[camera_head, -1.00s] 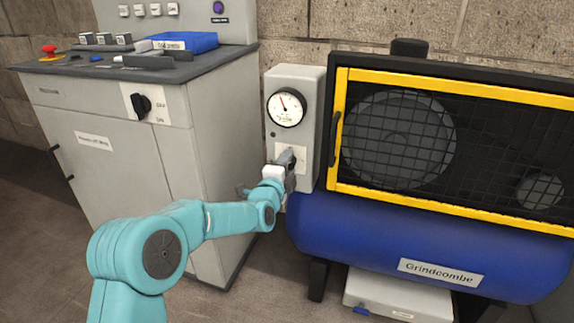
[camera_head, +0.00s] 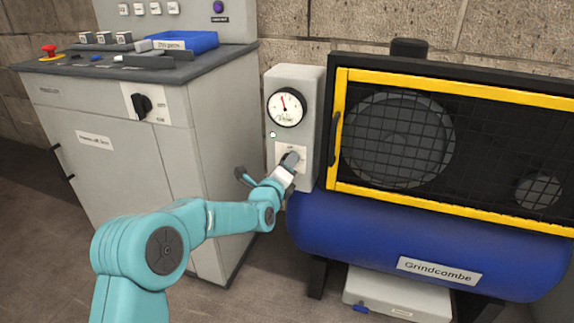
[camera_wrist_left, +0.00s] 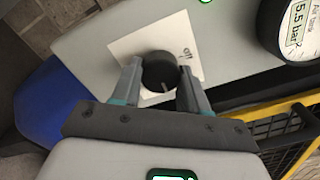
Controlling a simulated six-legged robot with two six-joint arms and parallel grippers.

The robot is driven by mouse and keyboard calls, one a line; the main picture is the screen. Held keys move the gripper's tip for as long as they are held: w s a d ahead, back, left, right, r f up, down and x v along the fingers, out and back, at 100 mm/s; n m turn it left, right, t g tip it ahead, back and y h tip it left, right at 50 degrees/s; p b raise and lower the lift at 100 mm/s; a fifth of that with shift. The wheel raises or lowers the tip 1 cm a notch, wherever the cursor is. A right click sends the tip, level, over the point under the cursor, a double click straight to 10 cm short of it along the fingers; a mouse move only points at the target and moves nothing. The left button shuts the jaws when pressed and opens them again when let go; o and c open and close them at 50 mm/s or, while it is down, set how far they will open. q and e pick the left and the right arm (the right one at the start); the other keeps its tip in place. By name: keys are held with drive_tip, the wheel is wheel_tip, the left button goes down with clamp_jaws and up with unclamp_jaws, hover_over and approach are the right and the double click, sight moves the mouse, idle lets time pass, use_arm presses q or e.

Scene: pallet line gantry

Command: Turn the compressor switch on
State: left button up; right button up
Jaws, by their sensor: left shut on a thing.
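The compressor switch is a round black knob (camera_wrist_left: 158,72) with a pale pointer mark, on a white plate (camera_wrist_left: 130,42) that shows a small "off" label in the left wrist view. The plate is on the grey control box (camera_head: 311,110) at the compressor's left. My left gripper (camera_head: 290,163) reaches the plate, and its two fingers are shut on the knob from both sides. In the head view the gripper mostly hides the knob. A small lamp (camera_head: 273,134) above the plate glows green. My right gripper is not in view.
A pressure gauge (camera_head: 286,108) sits above the lamp. The blue tank (camera_head: 350,230) and yellow-framed mesh guard (camera_head: 450,217) stand right of the box. A grey cabinet (camera_head: 205,150) with its own black rotary knob (camera_head: 141,106) stands at the left.

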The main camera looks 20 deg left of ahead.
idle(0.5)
use_arm(q)
drive_tip(key=o, duration=1.1)
drive_tip(key=shift+c, duration=0.2)
drive_tip(key=s+p, duration=0.2)
drive_tip(key=s, duration=1.4)
drive_tip(key=shift+s+a, duration=0.15)
drive_tip(key=shift+a, duration=0.15)
